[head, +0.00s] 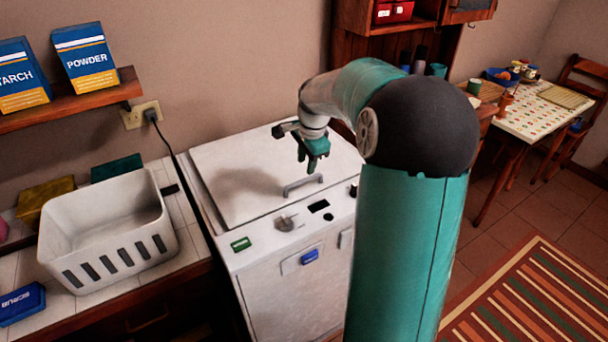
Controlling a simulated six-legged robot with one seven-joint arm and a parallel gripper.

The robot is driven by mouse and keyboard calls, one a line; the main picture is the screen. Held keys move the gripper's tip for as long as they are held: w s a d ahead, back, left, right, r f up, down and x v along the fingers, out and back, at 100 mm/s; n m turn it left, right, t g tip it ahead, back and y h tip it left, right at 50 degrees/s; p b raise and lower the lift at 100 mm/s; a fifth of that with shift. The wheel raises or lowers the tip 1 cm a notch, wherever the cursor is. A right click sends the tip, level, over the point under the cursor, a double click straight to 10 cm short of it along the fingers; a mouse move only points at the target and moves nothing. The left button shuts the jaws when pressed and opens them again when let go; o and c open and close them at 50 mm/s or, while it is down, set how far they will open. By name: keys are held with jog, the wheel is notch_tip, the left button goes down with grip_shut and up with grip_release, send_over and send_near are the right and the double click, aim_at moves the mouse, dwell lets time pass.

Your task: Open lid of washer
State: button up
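The white washer (285,245) stands in the middle of the head view, partly hidden on its right by my arm. Its flat top lid (225,190) looks shut and has a grey bar handle (302,187) near its front edge. My gripper (306,167) points down over the lid, just above and behind the handle in the picture. It looks apart from the handle, and the gap is hard to judge. The fingers are small and dark, and I cannot tell whether they are open or shut.
A white basket (110,235) and a blue scrub box (22,303) sit on the tiled counter to the left. A shelf (75,101) with starch and powder boxes hangs above. A power cord (170,150) runs down beside the washer. A striped rug (535,300) lies at right.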

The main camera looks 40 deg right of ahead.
aim_at(304, 181)
jog(key=f, duration=0.3)
jog(key=w+f, duration=0.1)
jog(key=f, duration=0.2)
jog(key=shift+w, duration=0.1)
grip_shut()
